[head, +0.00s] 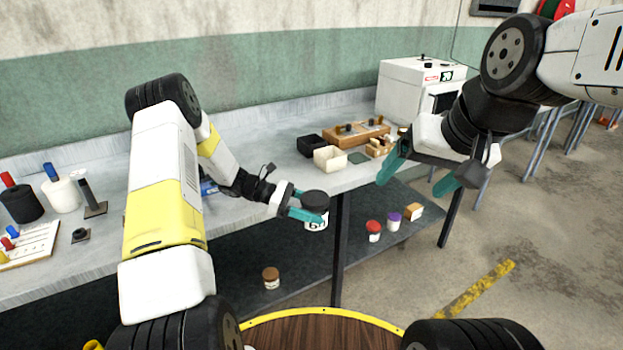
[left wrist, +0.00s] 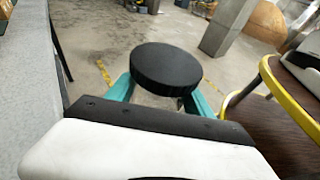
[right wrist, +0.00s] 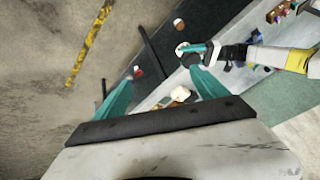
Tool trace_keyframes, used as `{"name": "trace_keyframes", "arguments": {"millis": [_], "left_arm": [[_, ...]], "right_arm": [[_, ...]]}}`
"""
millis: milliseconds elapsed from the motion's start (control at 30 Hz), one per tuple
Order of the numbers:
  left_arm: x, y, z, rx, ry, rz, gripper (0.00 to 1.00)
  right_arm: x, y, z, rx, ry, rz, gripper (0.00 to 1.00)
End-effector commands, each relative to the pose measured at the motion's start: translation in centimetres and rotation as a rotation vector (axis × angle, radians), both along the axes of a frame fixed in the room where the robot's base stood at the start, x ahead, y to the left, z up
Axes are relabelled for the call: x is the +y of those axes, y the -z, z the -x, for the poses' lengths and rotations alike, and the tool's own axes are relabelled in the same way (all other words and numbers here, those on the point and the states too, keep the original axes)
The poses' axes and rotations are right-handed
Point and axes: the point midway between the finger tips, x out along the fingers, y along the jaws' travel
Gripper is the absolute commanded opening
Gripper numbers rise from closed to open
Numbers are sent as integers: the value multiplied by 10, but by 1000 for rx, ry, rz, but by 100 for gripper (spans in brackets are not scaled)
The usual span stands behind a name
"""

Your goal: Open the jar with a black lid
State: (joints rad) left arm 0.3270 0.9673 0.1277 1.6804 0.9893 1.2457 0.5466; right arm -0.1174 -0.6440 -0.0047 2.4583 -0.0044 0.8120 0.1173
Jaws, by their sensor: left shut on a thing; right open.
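The jar with a black lid (head: 316,222) has a white body with dark lettering. It stands about upright in the air in front of the bench edge. My left gripper (head: 308,213) is shut on its body, below the lid. In the left wrist view the round black lid (left wrist: 166,68) sits on top between the teal fingers and hides most of the jar. My right gripper (head: 423,178) is open and empty, in the air to the right of the jar. In the right wrist view its teal fingers (right wrist: 160,92) are spread wide, with the held jar small beyond them.
The grey bench (head: 255,215) holds a black box, a cream box (head: 329,158), a wooden tray (head: 356,134) and a white machine (head: 412,88). On the lower shelf are a brown-lidded jar (head: 271,278), a red-lidded jar (head: 374,231) and a purple-lidded jar (head: 394,221). Air between my grippers is clear.

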Motion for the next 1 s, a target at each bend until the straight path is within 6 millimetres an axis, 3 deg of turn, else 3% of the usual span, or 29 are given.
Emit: {"name": "trace_keyframes", "arguments": {"millis": [233, 467, 667, 1000], "left_arm": [[0, -1, 0, 0, -1, 1, 0], [0, -1, 0, -1, -2, 1, 0], [0, -1, 0, -1, -2, 1, 0], [0, -1, 0, -1, -2, 1, 0]], "right_arm": [[20, -7, -56, 199, 336, -178, 83], [50, 3, -116, 385, 740, -306, 83], [84, 27, -165, 503, 1115, -368, 83], [150, 92, -228, 560, 1748, -404, 83]]}}
